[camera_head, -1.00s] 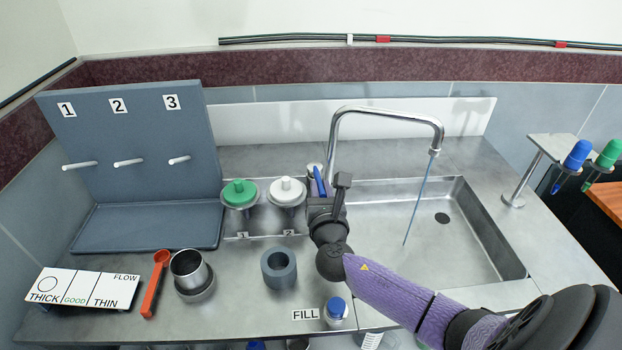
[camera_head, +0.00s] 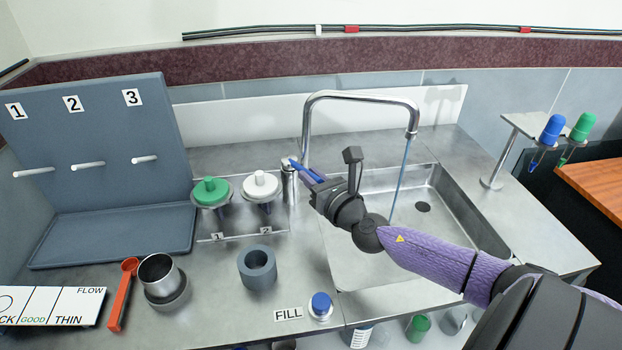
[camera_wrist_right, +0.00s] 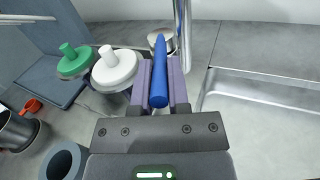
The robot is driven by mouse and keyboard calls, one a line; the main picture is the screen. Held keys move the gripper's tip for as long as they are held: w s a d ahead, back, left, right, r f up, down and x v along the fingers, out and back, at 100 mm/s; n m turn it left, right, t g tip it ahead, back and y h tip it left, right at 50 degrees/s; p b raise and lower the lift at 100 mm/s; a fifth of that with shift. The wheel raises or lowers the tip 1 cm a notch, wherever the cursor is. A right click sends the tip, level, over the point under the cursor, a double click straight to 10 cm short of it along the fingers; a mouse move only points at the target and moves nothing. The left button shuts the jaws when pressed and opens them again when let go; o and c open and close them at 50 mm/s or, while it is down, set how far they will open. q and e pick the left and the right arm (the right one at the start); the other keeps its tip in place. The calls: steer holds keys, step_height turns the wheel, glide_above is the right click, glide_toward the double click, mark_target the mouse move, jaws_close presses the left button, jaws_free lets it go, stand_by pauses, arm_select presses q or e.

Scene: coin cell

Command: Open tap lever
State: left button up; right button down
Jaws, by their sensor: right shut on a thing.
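The chrome tap (camera_head: 306,110) arches over the sink, and a thin blue stream (camera_head: 401,175) falls from its spout into the basin. The blue tap lever (camera_head: 303,170) sits on a metal post (camera_head: 289,186) left of the tap pipe. My right gripper (camera_head: 300,168) is shut on the blue lever and reaches it from the right. In the right wrist view the lever (camera_wrist_right: 160,83) lies lengthwise between the two purple fingers, its tip towards the metal post (camera_wrist_right: 161,45). My left gripper is not in view.
Green-topped (camera_head: 210,192) and white-topped (camera_head: 261,187) funnels stand in a rack close left of the gripper. A grey ring (camera_head: 257,268), a metal cup (camera_head: 160,275) and a blue-capped bottle (camera_head: 320,307) are nearer. The sink basin (camera_head: 440,215) is open to the right.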

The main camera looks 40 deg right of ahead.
steer(key=c, duration=0.9)
jaws_free()
steer(key=s, duration=0.3)
steer(key=s+a, duration=0.1)
steer(key=s, duration=0.5)
steer(key=shift+s+a, duration=0.15)
steer(key=shift+s, duration=0.25)
